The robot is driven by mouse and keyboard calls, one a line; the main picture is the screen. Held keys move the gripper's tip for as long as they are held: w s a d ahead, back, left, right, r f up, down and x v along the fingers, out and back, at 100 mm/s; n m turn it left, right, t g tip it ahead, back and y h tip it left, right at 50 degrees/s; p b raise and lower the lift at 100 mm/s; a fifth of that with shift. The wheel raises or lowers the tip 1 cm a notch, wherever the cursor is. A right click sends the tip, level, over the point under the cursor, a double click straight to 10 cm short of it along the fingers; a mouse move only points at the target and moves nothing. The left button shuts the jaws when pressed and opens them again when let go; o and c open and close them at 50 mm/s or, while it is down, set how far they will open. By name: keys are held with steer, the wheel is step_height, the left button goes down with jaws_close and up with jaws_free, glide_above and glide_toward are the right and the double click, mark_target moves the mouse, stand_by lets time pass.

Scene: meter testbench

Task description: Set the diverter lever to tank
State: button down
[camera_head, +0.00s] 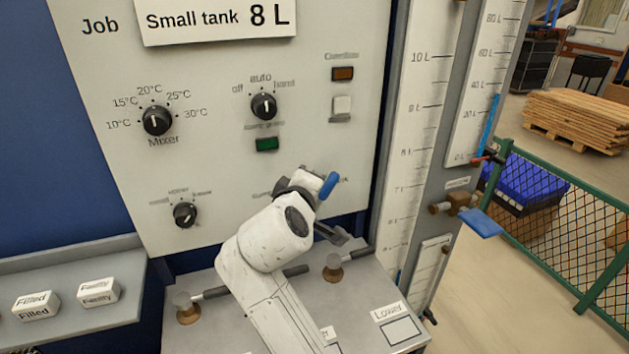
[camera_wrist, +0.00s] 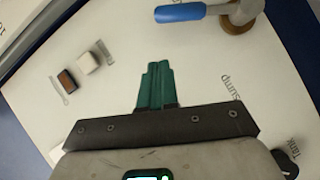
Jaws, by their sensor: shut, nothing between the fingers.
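The diverter lever has a blue handle (camera_head: 329,185) that shows just past the upper right of my wrist in the head view. In the wrist view the blue handle (camera_wrist: 180,12) is at the top edge and points left from its round brown-and-metal hub (camera_wrist: 240,16). My wrist hides the fingertips and the lever's hub in the head view.
The panel carries a mixer knob (camera_head: 157,121), an off/auto/hand knob (camera_head: 264,106), a white button (camera_head: 342,106) and a lower knob (camera_head: 185,214). Another blue-handled valve (camera_head: 480,222) is on the tank column at right.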

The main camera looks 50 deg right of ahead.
steer(key=v, duration=0.5)
steer(key=shift+w+r+b, duration=0.1)
steer(key=shift+r+b, duration=0.05)
steer(key=shift+b, duration=0.15)
